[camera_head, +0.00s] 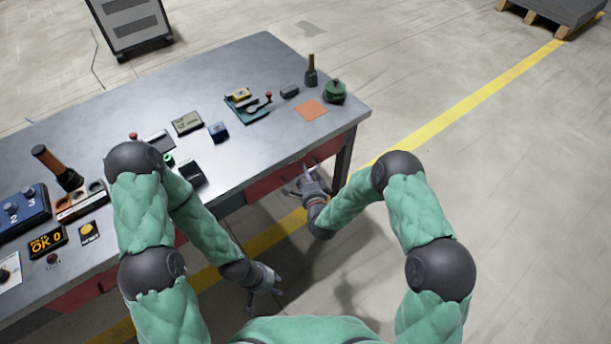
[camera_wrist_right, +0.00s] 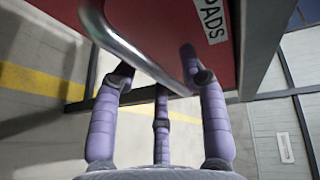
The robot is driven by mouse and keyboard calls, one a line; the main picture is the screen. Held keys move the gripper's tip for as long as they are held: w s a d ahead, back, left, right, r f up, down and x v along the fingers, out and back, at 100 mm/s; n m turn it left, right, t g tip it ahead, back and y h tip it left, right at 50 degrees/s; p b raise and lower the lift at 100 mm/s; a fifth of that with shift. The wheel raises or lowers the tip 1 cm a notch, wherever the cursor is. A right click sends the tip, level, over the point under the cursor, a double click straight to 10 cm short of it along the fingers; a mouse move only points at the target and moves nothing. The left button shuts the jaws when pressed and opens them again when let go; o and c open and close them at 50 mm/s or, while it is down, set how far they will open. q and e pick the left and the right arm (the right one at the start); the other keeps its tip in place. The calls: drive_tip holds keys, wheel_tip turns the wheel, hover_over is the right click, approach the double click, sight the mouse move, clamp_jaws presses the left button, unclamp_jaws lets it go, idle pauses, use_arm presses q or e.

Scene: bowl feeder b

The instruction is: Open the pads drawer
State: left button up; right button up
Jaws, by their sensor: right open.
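The pads drawer is a red front under the table's front edge. In the right wrist view its red face (camera_wrist_right: 160,18) fills the top, with a white "PADS" label (camera_wrist_right: 211,18). A curved metal bar handle (camera_wrist_right: 140,52) stands out from it. My right gripper (camera_head: 304,183) is at the drawer front in the head view. In the wrist view its fingers (camera_wrist_right: 158,88) are spread around the handle, open; I cannot tell whether they touch it. The drawer looks shut. My left gripper (camera_head: 264,287) hangs low in front of the table, apart from it; its finger opening is unclear.
The grey table (camera_head: 240,75) carries a blue button box (camera_head: 22,212), a green round pot (camera_head: 334,91), an orange square (camera_head: 310,110) and small parts. A table leg (camera_head: 344,160) stands right of my right gripper. Open floor lies to the right.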

drive_tip(key=shift+w, duration=0.15)
clamp_jaws()
drive_tip(key=s+d+p, duration=0.1)
drive_tip(key=s+d, duration=1)
drive_tip(key=s, duration=0.4)
drive_tip(key=shift+s, duration=0.3)
drive_tip(key=shift+d, duration=0.1)
unclamp_jaws()
